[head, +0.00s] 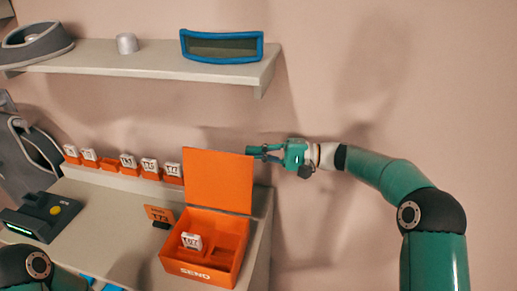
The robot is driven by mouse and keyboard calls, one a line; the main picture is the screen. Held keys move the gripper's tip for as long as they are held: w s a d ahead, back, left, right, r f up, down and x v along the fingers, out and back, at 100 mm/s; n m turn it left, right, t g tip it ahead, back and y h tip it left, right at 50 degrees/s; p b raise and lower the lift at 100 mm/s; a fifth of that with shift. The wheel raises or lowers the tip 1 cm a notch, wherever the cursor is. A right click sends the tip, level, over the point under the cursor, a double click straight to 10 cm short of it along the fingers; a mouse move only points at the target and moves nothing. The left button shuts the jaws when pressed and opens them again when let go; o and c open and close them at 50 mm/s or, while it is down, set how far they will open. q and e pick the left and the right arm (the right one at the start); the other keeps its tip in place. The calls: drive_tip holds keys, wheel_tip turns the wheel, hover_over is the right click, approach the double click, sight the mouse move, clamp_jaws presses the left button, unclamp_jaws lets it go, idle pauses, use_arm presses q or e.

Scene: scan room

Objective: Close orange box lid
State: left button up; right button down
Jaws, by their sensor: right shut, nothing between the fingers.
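The orange box (203,270), marked SEND, stands near the front right of the counter. Its orange lid (218,180) is open and stands up at the back. A small white labelled block (191,241) lies inside the box; the rest of the inside looks empty. My right gripper (256,151) is shut and empty, pointing left at the lid's upper right corner. I cannot tell whether it touches the lid. Only a part of my left arm shows at the bottom left; its gripper is out of view.
Orange holders (130,170) with several white labelled blocks line the back of the counter (110,218). An orange sign (159,214) stands left of the box. A shelf (140,68) with a blue-rimmed tray (222,60) hangs above.

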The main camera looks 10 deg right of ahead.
sight(219, 179)
drive_tip(key=a, duration=0.2)
drive_tip(key=w+a+p, duration=0.1)
drive_tip(key=a, duration=0.2)
drive_tip(key=shift+r, duration=0.1)
